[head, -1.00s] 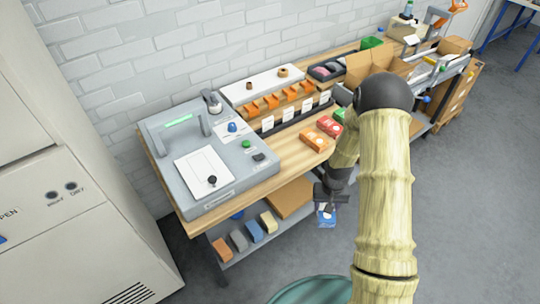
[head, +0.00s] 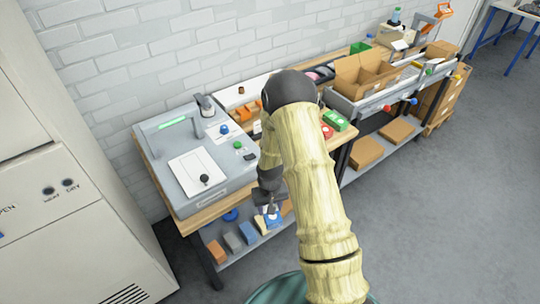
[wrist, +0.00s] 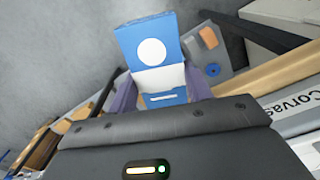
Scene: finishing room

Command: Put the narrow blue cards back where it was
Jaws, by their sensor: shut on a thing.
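The narrow blue cards are a small blue box with a white circle and a white band, seen large in the wrist view (wrist: 152,45). In the head view only a small blue-and-white part of it (head: 272,219) shows below my gripper (head: 268,208). My gripper is shut on the box, with one finger on each side in the wrist view (wrist: 160,92). It holds the box in front of the workbench, below the tabletop's front edge. My arm hides the middle of the bench, including most of the orange dividers (head: 243,114).
The lower shelf holds several blocks, among them a grey one (head: 233,243) and a blue one (head: 249,233). A grey machine (head: 172,143) fills the bench's left end. A green box (head: 336,120) lies right of my arm. Open floor (head: 430,220) lies right.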

